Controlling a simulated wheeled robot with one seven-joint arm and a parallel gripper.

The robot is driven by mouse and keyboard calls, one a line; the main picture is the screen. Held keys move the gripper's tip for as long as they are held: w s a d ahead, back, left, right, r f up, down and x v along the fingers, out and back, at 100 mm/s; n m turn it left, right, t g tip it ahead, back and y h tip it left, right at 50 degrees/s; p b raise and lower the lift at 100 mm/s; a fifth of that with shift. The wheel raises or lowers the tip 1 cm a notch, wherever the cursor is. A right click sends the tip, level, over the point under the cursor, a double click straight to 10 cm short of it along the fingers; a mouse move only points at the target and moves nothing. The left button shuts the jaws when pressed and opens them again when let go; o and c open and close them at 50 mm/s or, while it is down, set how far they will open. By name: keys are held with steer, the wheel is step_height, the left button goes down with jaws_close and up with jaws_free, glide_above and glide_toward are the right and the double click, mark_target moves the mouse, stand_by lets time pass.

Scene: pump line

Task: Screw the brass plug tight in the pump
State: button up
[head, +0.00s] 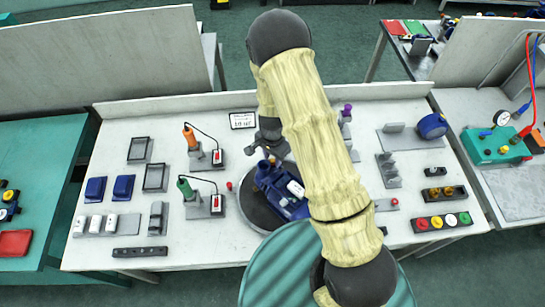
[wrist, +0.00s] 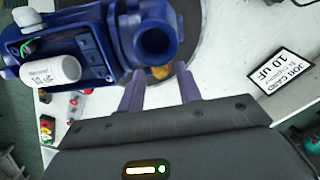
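The blue pump (head: 277,190) sits on a dark round plate (head: 254,212) mid-bench. The wrist view shows its round open port (wrist: 155,42) and a white capacitor (wrist: 52,72) in its open box. A brass plug (wrist: 160,71) shows partly beside the port, between the ends of my gripper's two purple fingers (wrist: 159,82). The fingers stand apart. I cannot tell whether they touch the plug or how deep it sits in the pump. In the head view my gripper (head: 270,137) is over the back of the pump, its fingertips and the plug hidden.
A job card (head: 243,120) reading 10 uF stands behind. Two corded tools, orange (head: 190,138) and green (head: 185,188), stand left of the pump. Blue covers (head: 123,187) lie farther left. Grey stepped racks (head: 388,170) and a button tray (head: 441,222) are on the right.

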steer(key=shift+f+n+b, duration=0.1)
steer(key=shift+n+b, duration=0.2)
steer(key=shift+n, duration=1.4)
steer(key=n, duration=0.3)
steer(key=shift+b, duration=0.35)
jaws_close()
steer(key=shift+m, duration=1.6)
